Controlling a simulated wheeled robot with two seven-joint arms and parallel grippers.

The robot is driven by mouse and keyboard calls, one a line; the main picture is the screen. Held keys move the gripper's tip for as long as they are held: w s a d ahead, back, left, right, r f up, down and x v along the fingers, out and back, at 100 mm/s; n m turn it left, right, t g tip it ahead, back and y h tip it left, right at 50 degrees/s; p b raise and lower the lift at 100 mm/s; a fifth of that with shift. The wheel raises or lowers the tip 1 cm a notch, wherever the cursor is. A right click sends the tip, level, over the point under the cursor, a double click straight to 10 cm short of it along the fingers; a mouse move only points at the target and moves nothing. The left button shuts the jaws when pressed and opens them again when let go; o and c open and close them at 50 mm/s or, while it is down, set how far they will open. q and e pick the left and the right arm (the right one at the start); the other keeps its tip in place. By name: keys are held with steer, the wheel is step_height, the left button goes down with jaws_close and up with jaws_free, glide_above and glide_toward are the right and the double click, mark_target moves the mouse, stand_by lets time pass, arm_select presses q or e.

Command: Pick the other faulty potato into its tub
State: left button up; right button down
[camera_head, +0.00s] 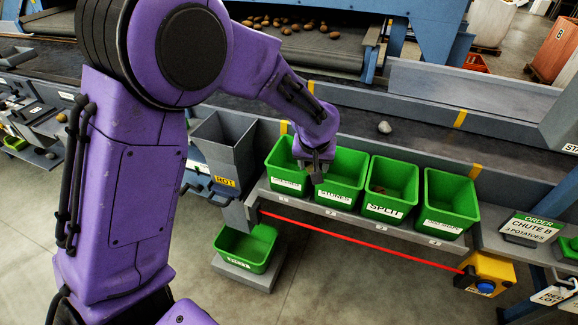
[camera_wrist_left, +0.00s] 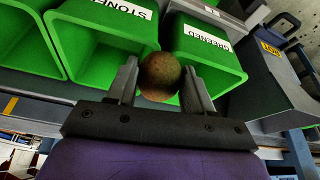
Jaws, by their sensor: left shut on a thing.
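My left gripper (camera_head: 317,172) hangs over the row of green tubs, about where the first and second tubs meet. In the left wrist view, this gripper (camera_wrist_left: 162,85) is shut on a round brown-green potato (camera_wrist_left: 160,76). The potato is up above the tubs, in line with the near side of the GREENED tub (camera_wrist_left: 215,62). The STONES tub (camera_wrist_left: 105,40) is beside it, and also shows in the head view (camera_head: 340,180). The potato is not clearly visible in the head view. My right gripper is not in view.
The SPLIT tub (camera_head: 388,190) holds something brownish; another green tub (camera_head: 447,203) is to its right. A grey lump (camera_head: 384,127) lies on the dark belt behind. A grey ROT hopper (camera_head: 225,155) stands left, with a green tub (camera_head: 245,250) below.

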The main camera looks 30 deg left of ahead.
arm_select(q)
steer(key=w+a+r+n+g+y+b, duration=0.1)
steer(key=w+a+n, duration=0.2)
steer(key=a, duration=0.2)
steer(key=w+a+r+n+y, duration=0.1)
steer(key=w+a+r+n, duration=0.15)
steer(key=a, duration=0.35)
step_height(320, 180, down, 6)
steer(key=n+b, duration=0.1)
steer(key=b, duration=0.7)
steer(key=shift+s+d+f+b, duration=0.15)
steer(key=shift+s+f+b, duration=0.1)
steer(key=shift+b, duration=0.15)
steer(key=o, duration=1.2)
steer(key=shift+c, duration=0.2)
steer(key=v, duration=1)
steer(key=shift+d+r+p, duration=0.15)
steer(key=shift+r+p, duration=0.1)
steer(key=shift+p, duration=0.2)
steer(key=shift+w, duration=0.15)
